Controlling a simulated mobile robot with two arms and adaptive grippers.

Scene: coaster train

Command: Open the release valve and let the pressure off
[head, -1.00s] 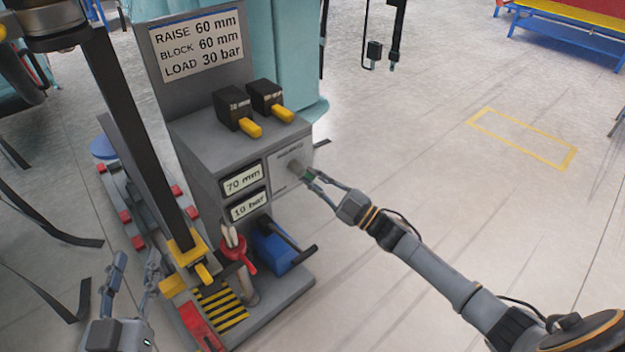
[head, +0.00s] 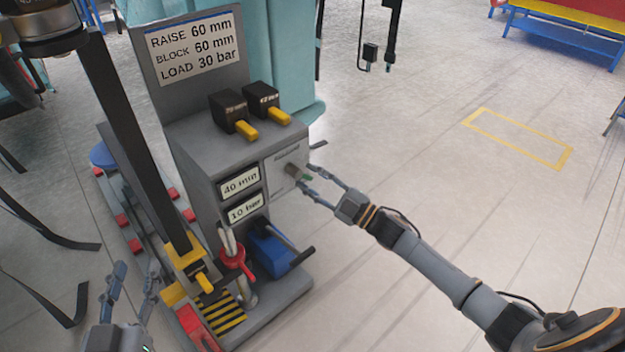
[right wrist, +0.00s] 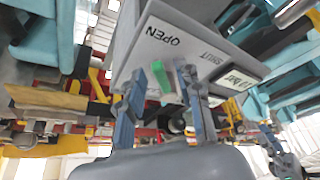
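The grey control box (head: 190,150) carries a release valve knob (head: 291,171) with a green part on its right side panel. In the right wrist view the green valve lever (right wrist: 160,80) stands near the panel's OPEN and SHUT lettering; which mark it points at I cannot tell. My right gripper (head: 312,176) is open, its fingers spread on either side of the knob, apparently not pressing on it. The height display (head: 240,184) reads 40 mm and the pressure display (head: 246,208) reads 10 bar. My left gripper (head: 133,272) is open and empty at lower left.
A sign (head: 196,47) above reads RAISE 60 mm, BLOCK 60 mm, LOAD 30 bar. Two black boxes with yellow levers (head: 247,130) sit on top. A blue pump unit (head: 270,250) and red-collared lever (head: 233,257) stand below. The floor at right is clear.

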